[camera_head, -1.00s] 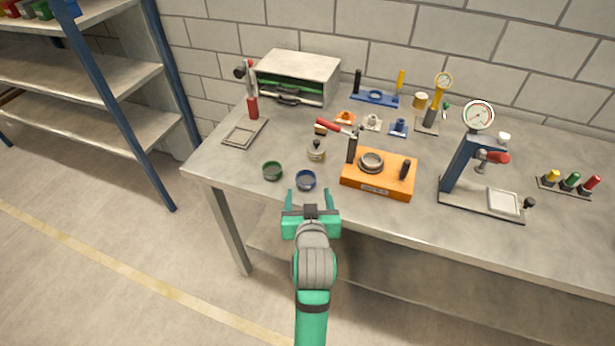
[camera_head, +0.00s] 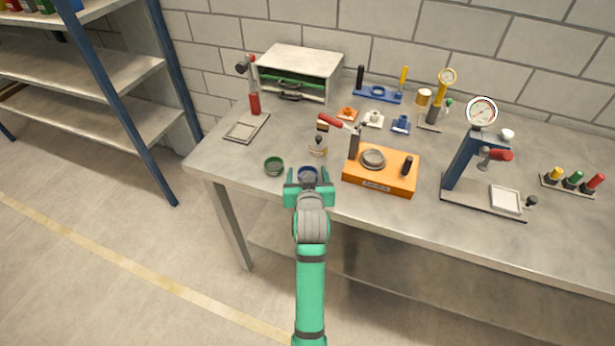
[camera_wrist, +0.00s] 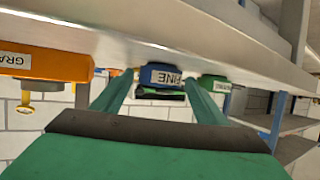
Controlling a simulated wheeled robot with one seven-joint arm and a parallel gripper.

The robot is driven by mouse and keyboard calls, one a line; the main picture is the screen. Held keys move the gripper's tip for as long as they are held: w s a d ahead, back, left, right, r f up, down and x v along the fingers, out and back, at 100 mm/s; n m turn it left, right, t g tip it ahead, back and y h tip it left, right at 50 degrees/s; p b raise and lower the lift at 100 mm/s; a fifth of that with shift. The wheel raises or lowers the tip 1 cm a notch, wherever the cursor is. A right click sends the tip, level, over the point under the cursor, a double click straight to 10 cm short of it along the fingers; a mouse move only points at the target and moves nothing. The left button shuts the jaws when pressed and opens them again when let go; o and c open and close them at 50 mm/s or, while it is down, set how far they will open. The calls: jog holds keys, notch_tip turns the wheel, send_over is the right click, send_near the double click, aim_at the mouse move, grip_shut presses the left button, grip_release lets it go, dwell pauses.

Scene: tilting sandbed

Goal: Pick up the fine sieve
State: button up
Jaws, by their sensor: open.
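The fine sieve is a small round blue cup (camera_head: 308,170) near the table's front edge. In the wrist view, which is upside down, its blue wall bears the label FINE (camera_wrist: 161,77). My gripper (camera_head: 308,182) is open at the sieve in the head view, partly covering it. In the wrist view the sieve shows between the two fingers, with no clear contact; how far the fingers reach around it cannot be told.
A green sieve (camera_head: 274,166) stands just left of the blue one; it also shows in the wrist view (camera_wrist: 216,84). An orange fixture (camera_head: 380,180) stands to the right. A small lidded pot (camera_head: 318,147) stands behind. The table's front edge (camera_head: 250,188) is close.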

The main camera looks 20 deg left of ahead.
jog(key=shift+w+a+f, duration=0.1)
jog(key=shift+w, duration=0.2)
jog(key=shift+s, duration=0.1)
jog(key=shift+c, duration=1)
jog(key=c, duration=1)
jog(key=shift+o, duration=0.2)
